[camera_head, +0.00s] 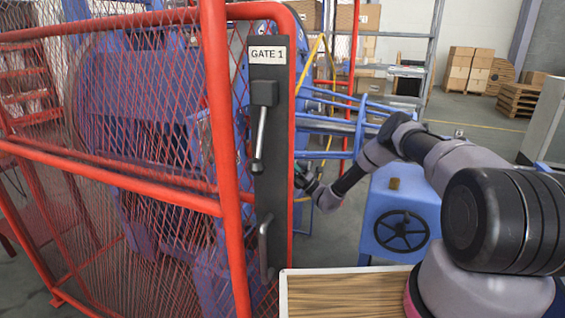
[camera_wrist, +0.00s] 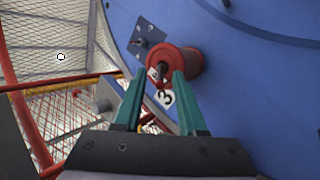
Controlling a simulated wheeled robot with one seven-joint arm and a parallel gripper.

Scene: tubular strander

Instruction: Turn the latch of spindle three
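In the wrist view, a red spindle (camera_wrist: 184,62) sticks out from a blue round plate (camera_wrist: 240,75). A white tag marked 3 (camera_wrist: 166,98) hangs just below its near end. A small dark part (camera_wrist: 161,68) at that end may be the latch, but its shape and angle are hard to tell. My gripper (camera_wrist: 161,75) has its two green fingers apart, with the spindle end and tag seen between them. Contact cannot be told. In the head view, my arm reaches behind the gate post, which hides the gripper tips and the spindle.
The red mesh guard (camera_head: 110,165) and the black GATE 1 plate with its handle (camera_head: 259,140) stand close left of my forearm. A blue box with a handwheel (camera_head: 401,205) is below the arm. A wood-topped table (camera_head: 340,295) is in front. A bolted plate (camera_wrist: 147,40) sits beside the spindle.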

